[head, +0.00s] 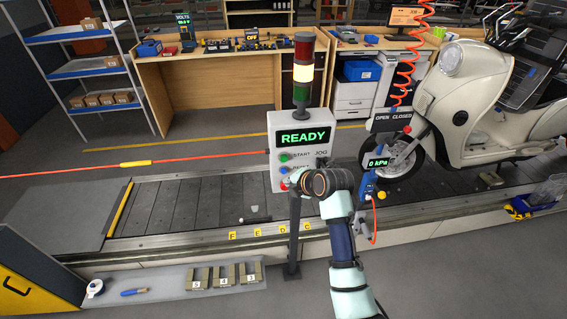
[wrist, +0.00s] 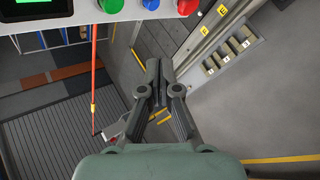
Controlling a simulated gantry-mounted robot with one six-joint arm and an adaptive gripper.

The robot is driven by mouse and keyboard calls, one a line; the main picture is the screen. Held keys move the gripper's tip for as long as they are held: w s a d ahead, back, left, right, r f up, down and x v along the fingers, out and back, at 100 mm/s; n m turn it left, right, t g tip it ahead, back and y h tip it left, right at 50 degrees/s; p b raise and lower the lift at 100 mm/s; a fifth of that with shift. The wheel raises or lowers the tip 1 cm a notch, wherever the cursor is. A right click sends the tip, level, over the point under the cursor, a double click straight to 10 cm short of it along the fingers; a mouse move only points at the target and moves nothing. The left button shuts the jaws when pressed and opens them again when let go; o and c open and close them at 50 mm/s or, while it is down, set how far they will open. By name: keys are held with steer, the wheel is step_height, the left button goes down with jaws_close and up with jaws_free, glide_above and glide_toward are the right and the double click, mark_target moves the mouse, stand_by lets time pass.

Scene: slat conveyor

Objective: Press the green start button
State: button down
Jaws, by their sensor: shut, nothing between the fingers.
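The green start button (head: 284,157) is on a white control panel (head: 318,162), left of the word START and below a lit READY display. In the wrist view the green button (wrist: 110,5) shows at the top edge, partly cut off. My gripper (wrist: 159,68) is shut and empty. In that view its fingertips appear below the row of buttons, apart from the green one. In the head view my wrist is in front of the lower part of the panel, and the fingers are hard to make out.
A blue button (wrist: 150,4) and a red button (wrist: 187,6) are beside the green one. A signal tower (head: 303,75) rises above the panel. Behind the panel runs the slat conveyor (head: 190,200), with a cream scooter (head: 480,100) at right. Numbered blocks (head: 223,275) lie in front.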

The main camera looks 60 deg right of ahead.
mark_target(284, 159)
steer(key=shift+w+d+b, duration=1.1)
steer(key=shift+d+b, duration=0.15)
steer(key=shift+d, duration=0.15)
steer(key=shift+w+d+b, duration=1.05)
steer(key=shift+d+b, duration=0.15)
steer(key=shift+d, duration=0.15)
steer(key=shift+d, duration=0.1)
steer(key=shift+w+d+b, duration=0.2)
steer(key=shift+d+b, duration=0.05)
steer(key=shift+b, duration=0.05)
